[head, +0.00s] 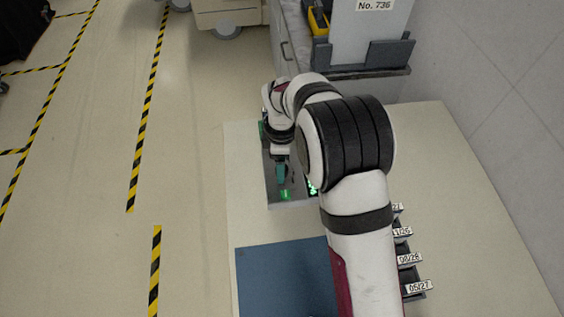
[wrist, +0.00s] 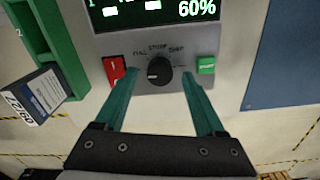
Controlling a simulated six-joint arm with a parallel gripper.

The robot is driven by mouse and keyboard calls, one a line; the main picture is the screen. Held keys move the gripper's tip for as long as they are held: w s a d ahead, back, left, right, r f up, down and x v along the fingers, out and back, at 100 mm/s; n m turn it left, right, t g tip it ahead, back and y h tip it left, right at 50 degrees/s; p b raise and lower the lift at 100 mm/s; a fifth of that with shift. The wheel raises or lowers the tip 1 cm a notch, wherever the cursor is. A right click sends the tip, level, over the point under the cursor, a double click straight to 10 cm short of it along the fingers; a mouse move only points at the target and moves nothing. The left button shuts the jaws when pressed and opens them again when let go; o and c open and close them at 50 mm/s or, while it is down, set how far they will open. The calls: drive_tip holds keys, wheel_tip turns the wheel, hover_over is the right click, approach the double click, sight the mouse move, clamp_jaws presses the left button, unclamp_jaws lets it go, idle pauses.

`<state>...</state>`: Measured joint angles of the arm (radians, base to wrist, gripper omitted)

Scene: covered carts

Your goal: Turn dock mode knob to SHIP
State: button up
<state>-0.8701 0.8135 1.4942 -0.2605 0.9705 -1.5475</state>
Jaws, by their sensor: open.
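The dock mode knob (wrist: 160,71) is a round black dial on a grey panel (wrist: 140,88) in the wrist view. FULL, STORE and SHIP are printed in an arc above it, SHIP at the right. A small pale mark shows on the knob's left side; its exact setting is hard to read. My gripper (wrist: 159,74) is open, with one teal finger on each side of the knob and visible gaps between. Whether the fingertips reach the knob's depth I cannot tell. In the head view my gripper (head: 281,173) is over the dock; my arm hides the knob.
A red switch (wrist: 114,69) is left of the knob and a green START button (wrist: 206,65) right of it. A lit display (wrist: 155,12) reads 60%. A labelled dark block (wrist: 37,95) sits by a green holder (wrist: 38,35). A blue mat (head: 280,277) lies nearer.

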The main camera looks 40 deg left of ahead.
drive_tip(key=shift+f, duration=0.4)
clamp_jaws()
